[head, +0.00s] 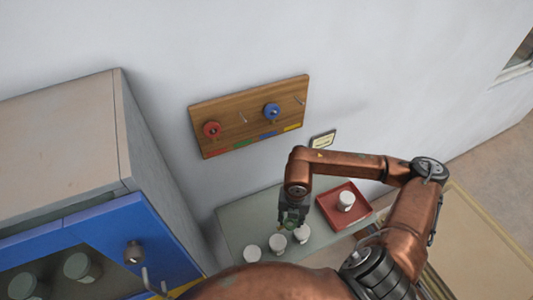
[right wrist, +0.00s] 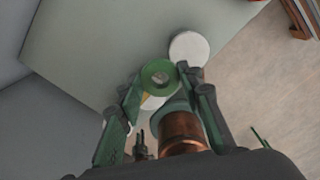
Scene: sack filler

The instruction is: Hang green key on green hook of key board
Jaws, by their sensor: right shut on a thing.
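The wooden key board (head: 224,108) is fixed to the wall, with red, green, blue and yellow strips along its lower edge. The bare hook above the green strip, the green hook (head: 242,118), lies between a hung red key (head: 212,129) and a hung blue key (head: 271,111). My right gripper (head: 291,222) is below and to the right of the board, over the table, shut on the green key (right wrist: 160,75). The key's round green head shows between the fingertips in the right wrist view; its shaft is mostly hidden. My left gripper is not in view.
A red tray (head: 326,206) with a white jar (head: 346,199) stands on the grey-green table (head: 237,214). Several more white-lidded jars (head: 277,243) line its front. A cabinet with a blue front (head: 150,226) stands at left. The yellow hook (head: 299,100) is bare.

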